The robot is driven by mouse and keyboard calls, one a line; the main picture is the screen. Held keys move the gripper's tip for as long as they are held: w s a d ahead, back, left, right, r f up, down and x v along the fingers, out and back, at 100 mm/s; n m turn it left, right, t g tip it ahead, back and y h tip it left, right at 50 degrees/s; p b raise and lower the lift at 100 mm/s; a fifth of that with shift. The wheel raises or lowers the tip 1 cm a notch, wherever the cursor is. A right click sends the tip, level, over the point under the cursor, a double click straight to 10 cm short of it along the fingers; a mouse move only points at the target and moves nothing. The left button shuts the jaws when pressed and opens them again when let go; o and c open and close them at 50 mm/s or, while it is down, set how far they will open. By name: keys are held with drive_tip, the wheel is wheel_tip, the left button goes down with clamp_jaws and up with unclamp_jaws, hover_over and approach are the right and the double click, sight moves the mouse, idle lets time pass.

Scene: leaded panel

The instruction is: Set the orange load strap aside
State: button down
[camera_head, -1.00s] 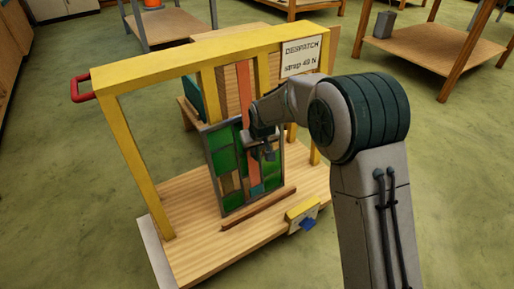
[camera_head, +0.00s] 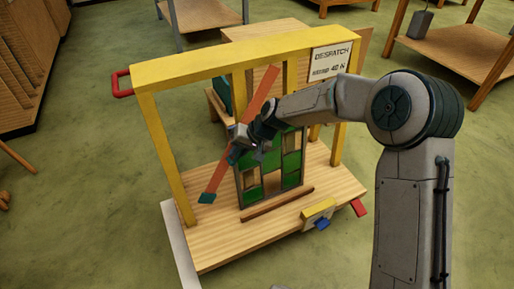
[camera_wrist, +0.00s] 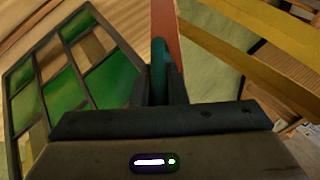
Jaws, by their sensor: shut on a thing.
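The orange load strap (camera_head: 216,180) is a long flat band with a teal piece at its lower end. It is tilted, its top leaning right and its lower end hanging left, in front of the leaded panel (camera_head: 250,182). My gripper (camera_head: 245,143) is shut on the strap near its middle. In the wrist view the strap (camera_wrist: 166,20) runs away between the fingers (camera_wrist: 160,85), with a teal part at the jaws. The green-glass panel (camera_wrist: 85,70) stands upright to the left there, apart from the strap. My arm hides part of the panel's top.
A yellow frame (camera_head: 240,57) with a DESPATCH sign (camera_head: 331,60) spans the wooden cart deck (camera_head: 215,245). A wooden ledge (camera_head: 278,205) lies before the panel. A yellow block with a blue piece (camera_head: 321,224) sits at the deck's front edge.

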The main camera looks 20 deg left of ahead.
drive_tip(key=s+a+r+m+g+y, duration=0.1)
drive_tip(key=s+a+r+g+y, duration=0.1)
drive_tip(key=r, duration=0.5)
drive_tip(key=shift+s+a+m+y+p, duration=0.3)
drive_tip(key=shift+s+a+y+p, duration=0.2)
drive_tip(key=shift+s+a, duration=1)
drive_tip(key=shift+w+a, duration=0.1)
drive_tip(key=shift+w, duration=0.05)
drive_tip(key=c, duration=1.7)
unclamp_jaws()
drive_tip(key=p+v, duration=0.4)
drive_tip(key=v, duration=0.9)
drive_tip(key=shift+w+d+r, duration=0.15)
drive_tip(key=shift+w+d, duration=0.1)
drive_tip(key=shift+d, duration=0.05)
